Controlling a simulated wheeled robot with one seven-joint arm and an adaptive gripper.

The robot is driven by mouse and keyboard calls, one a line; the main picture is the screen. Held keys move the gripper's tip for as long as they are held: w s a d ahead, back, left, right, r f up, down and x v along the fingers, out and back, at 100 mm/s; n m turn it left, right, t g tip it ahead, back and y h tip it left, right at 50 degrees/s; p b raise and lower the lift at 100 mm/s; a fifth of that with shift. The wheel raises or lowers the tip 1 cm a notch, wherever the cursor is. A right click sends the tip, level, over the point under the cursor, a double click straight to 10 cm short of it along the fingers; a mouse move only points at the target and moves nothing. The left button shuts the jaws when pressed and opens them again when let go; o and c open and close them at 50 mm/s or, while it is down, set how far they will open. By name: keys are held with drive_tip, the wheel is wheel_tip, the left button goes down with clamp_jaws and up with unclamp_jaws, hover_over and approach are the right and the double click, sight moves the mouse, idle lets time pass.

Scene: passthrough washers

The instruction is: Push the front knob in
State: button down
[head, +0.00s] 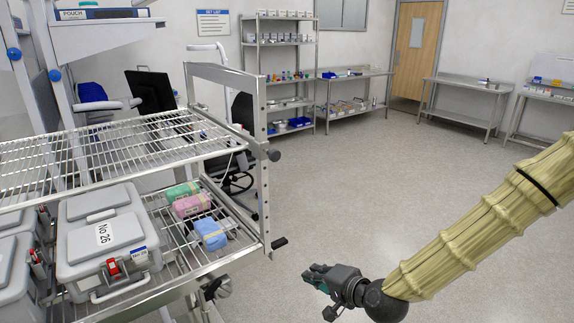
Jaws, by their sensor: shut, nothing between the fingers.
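A wire-shelf rack with a metal end frame (262,185) stands on the left. A round dark knob (273,155) sticks out of its upright. A black handle-like knob (279,243) sticks out lower, near the lower shelf's corner. I cannot tell which is the front knob. My gripper (311,275), dark with teal parts, is shut and empty. It is right of and below the lower knob, apart from it, over the floor. My arm in its tan sleeve (470,232) reaches in from the right.
The lower shelf holds a grey case (100,232) labelled No 26 and pink (191,205), green (182,190) and blue (211,234) packs. A dark chair (243,112) stands behind the rack. The floor (370,190) to the right is clear.

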sight(274, 155)
drive_tip(key=w+r+m+t+y, duration=0.1)
drive_tip(key=w+r+t, duration=0.1)
drive_tip(key=r, duration=1)
drive_tip(key=w+r+m+t+y, duration=0.1)
drive_tip(key=w+r+t, duration=0.1)
drive_tip(key=r, duration=1)
drive_tip(key=shift+w+d+m+t+y, duration=0.3)
drive_tip(key=shift+w+d, duration=0.15)
drive_tip(key=shift+w, duration=0.35)
drive_tip(key=p+x, duration=0.5)
drive_tip(key=x, duration=0.9)
drive_tip(key=shift+p, duration=0.3)
